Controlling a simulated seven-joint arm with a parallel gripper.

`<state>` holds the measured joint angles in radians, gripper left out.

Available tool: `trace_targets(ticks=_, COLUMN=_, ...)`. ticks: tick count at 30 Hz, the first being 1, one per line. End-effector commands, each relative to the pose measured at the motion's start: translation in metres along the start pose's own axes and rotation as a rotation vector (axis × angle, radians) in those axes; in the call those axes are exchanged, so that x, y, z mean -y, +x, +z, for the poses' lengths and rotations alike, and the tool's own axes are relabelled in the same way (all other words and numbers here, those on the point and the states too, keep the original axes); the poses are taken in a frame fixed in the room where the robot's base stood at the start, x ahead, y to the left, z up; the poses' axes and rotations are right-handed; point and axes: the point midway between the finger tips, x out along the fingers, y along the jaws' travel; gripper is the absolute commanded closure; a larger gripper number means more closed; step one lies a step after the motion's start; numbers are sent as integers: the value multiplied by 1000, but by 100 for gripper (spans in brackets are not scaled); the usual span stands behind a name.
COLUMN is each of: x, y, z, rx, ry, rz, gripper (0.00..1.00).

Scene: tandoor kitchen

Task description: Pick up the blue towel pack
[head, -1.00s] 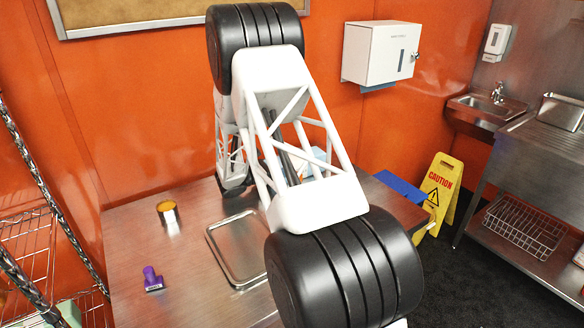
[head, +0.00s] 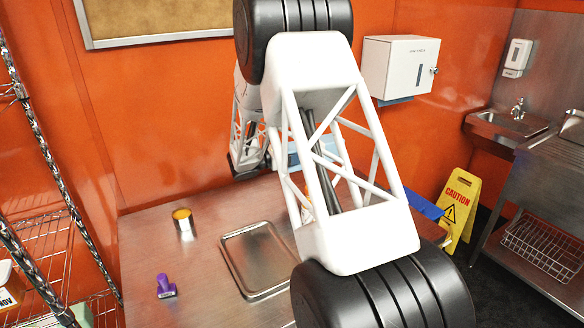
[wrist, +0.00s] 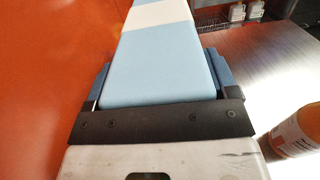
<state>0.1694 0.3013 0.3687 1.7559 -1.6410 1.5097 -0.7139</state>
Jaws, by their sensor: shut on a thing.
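The blue towel pack (wrist: 158,70) is a long, light blue block with a white band. In the wrist view it sits between the two fingers of my gripper (wrist: 158,84) and runs away from me toward the top edge. My gripper is shut on it, one finger against each side. In the head view my arm hides my gripper and most of the pack; a bit of light blue shows behind the arm's lattice. The pack's far end is out of the wrist view.
On the steel table are an empty metal tray (head: 258,258), a tin (head: 184,224) and a purple stamp-like thing (head: 165,287). A bottle with an orange label (wrist: 296,132) stands right of my gripper. The orange wall is close on the left in the wrist view. A yellow caution sign (head: 459,204) stands beyond the table.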

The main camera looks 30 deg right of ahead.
Motion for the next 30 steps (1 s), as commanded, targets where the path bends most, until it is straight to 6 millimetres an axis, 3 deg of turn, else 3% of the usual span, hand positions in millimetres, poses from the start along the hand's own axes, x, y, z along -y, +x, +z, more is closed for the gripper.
trace_targets(ticks=6, x=0, y=0, z=41, rx=1, ry=3, rz=0, gripper=53)
trace_targets(ticks=12, x=0, y=0, z=61, rx=0, ry=1, rz=0, gripper=53)
trace_targets(ticks=30, x=0, y=0, z=68, rx=0, ry=1, rz=0, gripper=53)
